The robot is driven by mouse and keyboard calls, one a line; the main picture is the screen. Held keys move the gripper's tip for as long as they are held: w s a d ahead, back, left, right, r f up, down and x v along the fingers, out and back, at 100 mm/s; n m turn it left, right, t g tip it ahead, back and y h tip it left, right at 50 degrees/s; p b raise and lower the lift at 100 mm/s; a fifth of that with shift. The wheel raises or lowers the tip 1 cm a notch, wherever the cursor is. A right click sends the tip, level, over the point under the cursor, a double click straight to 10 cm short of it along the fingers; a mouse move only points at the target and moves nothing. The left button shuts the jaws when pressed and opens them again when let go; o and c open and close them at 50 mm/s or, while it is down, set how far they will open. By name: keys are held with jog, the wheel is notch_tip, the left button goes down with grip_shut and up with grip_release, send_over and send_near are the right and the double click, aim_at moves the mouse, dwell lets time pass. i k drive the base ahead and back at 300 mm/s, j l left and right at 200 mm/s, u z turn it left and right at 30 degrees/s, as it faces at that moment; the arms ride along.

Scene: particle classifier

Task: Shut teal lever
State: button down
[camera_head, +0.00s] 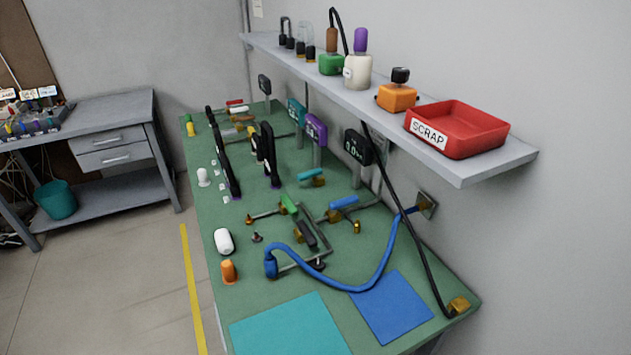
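A small teal lever (310,174) shows on the green bench top (268,322), right of centre on the bench and in front of the wall. It looks roughly level with the bench. The valve under it is too small to make out, so I cannot tell whether it is open or shut. My gripper is not in view.
A blue lever (344,202), a green lever (289,204) and a black lever (306,234) sit on pipework near the teal one. A blue hose (345,289) and a black cable (405,230) cross the bench. A shelf with a red scrap tray (485,122) overhangs its right side.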

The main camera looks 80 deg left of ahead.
aim_at(317, 172)
jog(key=i+l+u, duration=0.1)
jog(key=u, duration=0.3)
jog(key=i+l+u, duration=0.2)
jog(key=u, duration=0.25)
